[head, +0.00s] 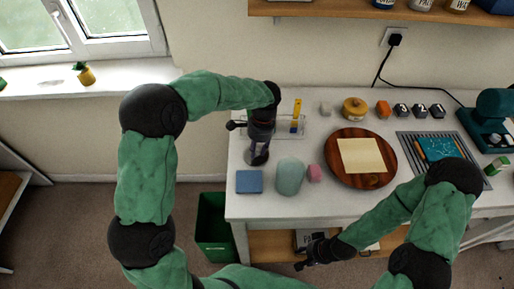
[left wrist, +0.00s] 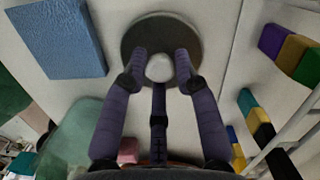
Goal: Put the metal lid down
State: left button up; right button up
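The metal lid is a dark round disc (left wrist: 133,39) with a pale round knob in the left wrist view. In the head view it shows as a grey shape (head: 258,156) below my left gripper (head: 260,139). The fingers of my left gripper, seen again in the left wrist view (left wrist: 160,60), are on both sides of the knob and look shut on it. The lid is over or on the white table, between the blue block and the clear tray; I cannot tell whether it touches the tabletop. My right gripper (head: 306,262) is low in front of the table, its fingers too small to judge.
A blue block (head: 249,181), a pale green cylinder (head: 290,176) and a pink block (head: 314,173) stand near the front edge. A clear tray (head: 285,134) lies behind. A round wooden board (head: 383,171) with a yellow sheet is to the right. A green bin (head: 213,228) stands below.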

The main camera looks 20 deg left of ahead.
pick_arm(q)
jog(key=shift+o, duration=0.6)
jog(key=shift+r, duration=0.15)
notch_tip(320, 180, up, 12)
jog(key=d+p, duration=0.1)
jog(key=p, duration=0.3)
jog(key=shift+w, duration=0.4)
jog(key=shift+d, duration=0.1)
